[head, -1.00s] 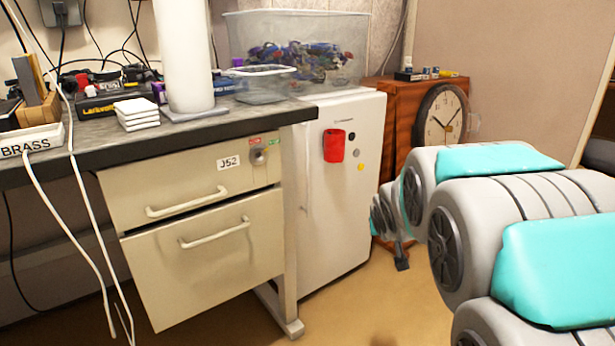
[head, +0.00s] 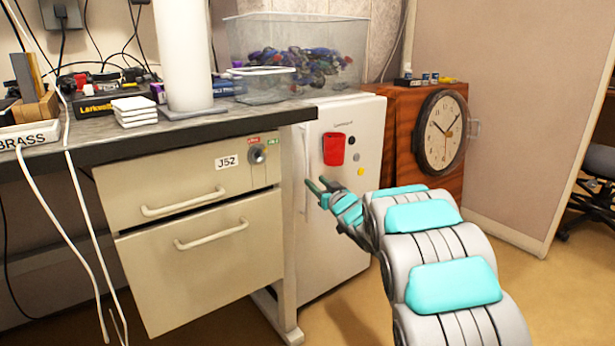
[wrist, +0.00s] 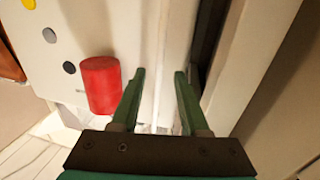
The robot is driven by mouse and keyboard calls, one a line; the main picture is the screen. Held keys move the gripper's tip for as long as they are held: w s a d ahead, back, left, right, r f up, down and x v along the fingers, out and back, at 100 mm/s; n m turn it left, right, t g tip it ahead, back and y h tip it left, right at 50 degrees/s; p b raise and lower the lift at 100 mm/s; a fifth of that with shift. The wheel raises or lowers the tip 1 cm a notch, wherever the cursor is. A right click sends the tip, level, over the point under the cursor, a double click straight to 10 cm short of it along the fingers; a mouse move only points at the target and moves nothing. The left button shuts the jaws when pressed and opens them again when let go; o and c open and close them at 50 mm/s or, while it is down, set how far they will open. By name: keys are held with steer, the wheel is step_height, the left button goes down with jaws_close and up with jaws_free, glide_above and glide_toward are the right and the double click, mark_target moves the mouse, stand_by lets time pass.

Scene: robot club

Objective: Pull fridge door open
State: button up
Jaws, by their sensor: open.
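The small white fridge (head: 345,235) stands on the floor to the right of the desk, its door closed. A pale vertical handle (head: 302,185) runs along the left edge of its door. My gripper (head: 316,187) is open in front of the door's left side, close to the handle. In the wrist view the two green fingers (wrist: 160,95) point at the fridge door (wrist: 115,40), with a pale vertical strip between them, likely the handle. I cannot tell whether the fingers touch it.
A red holder (head: 334,149) and round magnets are on the fridge door. The desk drawer unit (head: 200,260) stands just left of the fridge. A clear bin (head: 300,80) is on top. A wooden cabinet (head: 405,130) with a clock is at right. Floor in front is free.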

mark_target(308, 175)
steer(key=x, duration=0.6)
steer(key=shift+f, duration=0.1)
steer(key=shift+w+a, duration=0.15)
steer(key=shift+w, duration=0.25)
jaws_close()
stand_by(1.1)
